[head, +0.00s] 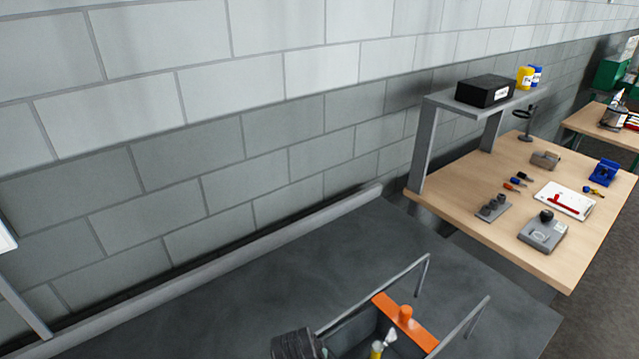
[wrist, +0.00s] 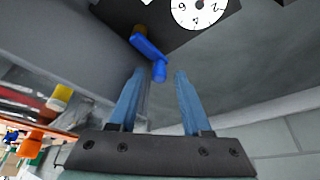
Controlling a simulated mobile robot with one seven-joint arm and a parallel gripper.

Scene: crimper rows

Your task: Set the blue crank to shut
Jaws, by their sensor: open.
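The blue crank (wrist: 148,46) shows in the wrist view, just beyond my fingertips. It has a slanted blue arm with a stubby blue knob (wrist: 159,72) at its lower end, and a brass-coloured piece (wrist: 140,29) at its upper end. It sits at a dark panel beside a white round dial (wrist: 198,10). My gripper (wrist: 160,73) is open, with its two blue fingers apart and the knob appearing in line with the gap between their tips. Whether the knob is truly between the fingers in depth, I cannot tell. The head view shows neither the crank nor my gripper.
In the head view, a grey bench top (head: 300,260) runs along a block wall. An open grey tote with an orange bar (head: 415,325) and metal rails stands at the front. A wooden workbench (head: 450,205) with small tools and a shelf (head: 455,103) is at right.

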